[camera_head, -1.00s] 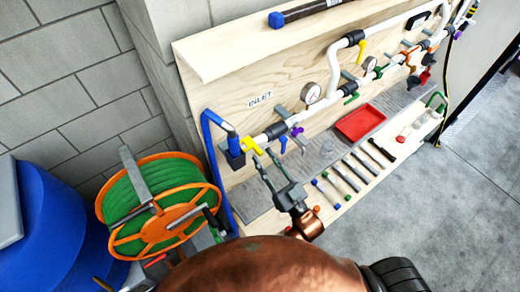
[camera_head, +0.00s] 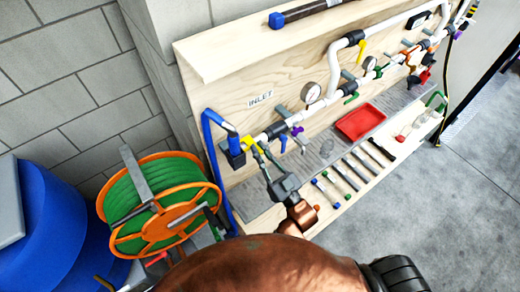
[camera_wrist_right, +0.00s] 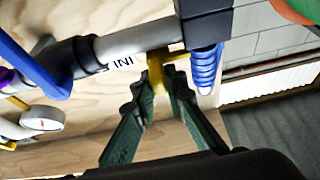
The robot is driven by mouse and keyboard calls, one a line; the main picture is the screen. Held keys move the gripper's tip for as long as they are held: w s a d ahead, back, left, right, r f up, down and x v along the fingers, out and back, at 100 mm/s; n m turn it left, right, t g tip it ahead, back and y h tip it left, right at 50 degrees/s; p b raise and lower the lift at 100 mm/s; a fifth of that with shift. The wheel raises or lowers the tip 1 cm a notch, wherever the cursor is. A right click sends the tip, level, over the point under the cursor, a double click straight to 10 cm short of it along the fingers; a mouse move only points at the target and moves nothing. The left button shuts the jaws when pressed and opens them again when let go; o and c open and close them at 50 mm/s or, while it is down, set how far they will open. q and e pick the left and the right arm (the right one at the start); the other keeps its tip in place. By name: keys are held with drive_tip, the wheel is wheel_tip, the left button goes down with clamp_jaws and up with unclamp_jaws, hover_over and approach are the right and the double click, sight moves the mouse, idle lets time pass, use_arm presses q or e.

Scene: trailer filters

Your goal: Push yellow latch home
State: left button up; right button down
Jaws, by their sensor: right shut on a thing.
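The yellow latch (camera_head: 247,142) is at the inlet end of the white pipe, beside a dark block where a blue hose joins. My right gripper (camera_head: 258,148) reaches up to it from the front and is shut on it. In the right wrist view the two dark green fingers (camera_wrist_right: 167,82) have their tips at the yellow latch (camera_wrist_right: 156,72), one on each side. The fingertips hide part of the latch. My left gripper cannot be made out.
The pipe run with gauges (camera_head: 310,93) and coloured valves is on a wooden board. A red tray (camera_head: 360,124) and several tools lie on the shelf below. An orange hose reel (camera_head: 158,235) and a blue barrel (camera_head: 50,230) stand at left. Grey floor is open at right.

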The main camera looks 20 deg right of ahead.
idle(0.5)
drive_tip(key=shift+s+a+p, duration=0.2)
drive_tip(key=shift+a+p, duration=0.15)
drive_tip(key=shift+a, duration=0.25)
drive_tip(key=shift+s+a+p, duration=0.2)
drive_tip(key=shift+a+p, duration=0.1)
drive_tip(key=shift+a, duration=0.25)
drive_tip(key=c, duration=2)
unclamp_jaws()
drive_tip(key=shift+a, duration=0.15)
drive_tip(key=shift+o, duration=0.2)
drive_tip(key=shift+s+d, duration=0.1)
drive_tip(key=shift+d, duration=0.1)
drive_tip(key=v, duration=1.1)
drive_tip(key=shift+s+f, duration=0.25)
drive_tip(key=shift+s, duration=0.05)
drive_tip(key=shift+d, duration=0.1)
